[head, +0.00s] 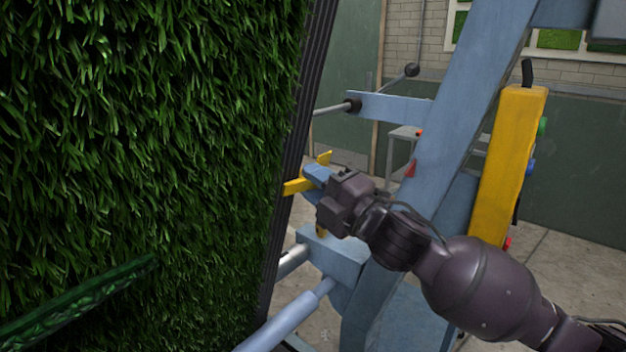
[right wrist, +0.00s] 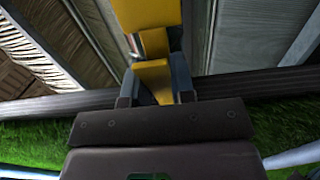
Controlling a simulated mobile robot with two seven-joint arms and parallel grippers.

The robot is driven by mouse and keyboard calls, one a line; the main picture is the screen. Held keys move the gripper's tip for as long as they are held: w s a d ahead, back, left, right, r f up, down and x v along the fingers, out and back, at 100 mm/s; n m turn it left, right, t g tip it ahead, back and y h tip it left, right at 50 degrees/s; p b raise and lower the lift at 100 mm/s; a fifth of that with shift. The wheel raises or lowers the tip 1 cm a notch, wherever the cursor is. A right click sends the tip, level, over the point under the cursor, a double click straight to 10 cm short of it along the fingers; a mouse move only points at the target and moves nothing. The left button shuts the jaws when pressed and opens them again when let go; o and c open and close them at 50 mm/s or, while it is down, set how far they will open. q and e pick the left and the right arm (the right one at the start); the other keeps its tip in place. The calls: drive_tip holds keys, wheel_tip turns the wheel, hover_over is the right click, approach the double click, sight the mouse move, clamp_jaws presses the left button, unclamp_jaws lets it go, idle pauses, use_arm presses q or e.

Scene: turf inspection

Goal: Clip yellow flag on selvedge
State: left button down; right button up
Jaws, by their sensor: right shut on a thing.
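The yellow flag (head: 297,187) is held in my right gripper (head: 313,178), at the edge of the hanging turf (head: 140,130). My right gripper is shut on it, and yellow parts show left of, above and below the fingers. The selvedge (head: 307,105) is a dark ribbed strip down the turf's right edge. The flag's left end overlaps the strip in the head view; I cannot tell whether it grips it. In the right wrist view the yellow flag (right wrist: 153,80) sits between the fingers, and the dark selvedge (right wrist: 50,101) runs crosswise behind them. My left gripper is not in view.
A blue-grey frame (head: 455,110) with rollers (head: 290,318) stands close behind and right of my right gripper. A yellow control box (head: 507,165) with coloured buttons is on its right. A dark green ridged bar (head: 85,298) crosses the turf at lower left.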

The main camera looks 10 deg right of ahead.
idle(0.3)
drive_tip(key=o, duration=0.8)
drive_tip(key=shift+s+d, duration=0.1)
drive_tip(key=shift+s, duration=0.05)
drive_tip(key=shift+o, duration=0.2)
drive_tip(key=shift+s+d+f, duration=0.1)
drive_tip(key=b+v, duration=0.2)
drive_tip(key=v, duration=0.8)
drive_tip(key=shift+s, duration=0.15)
drive_tip(key=shift+d, duration=0.1)
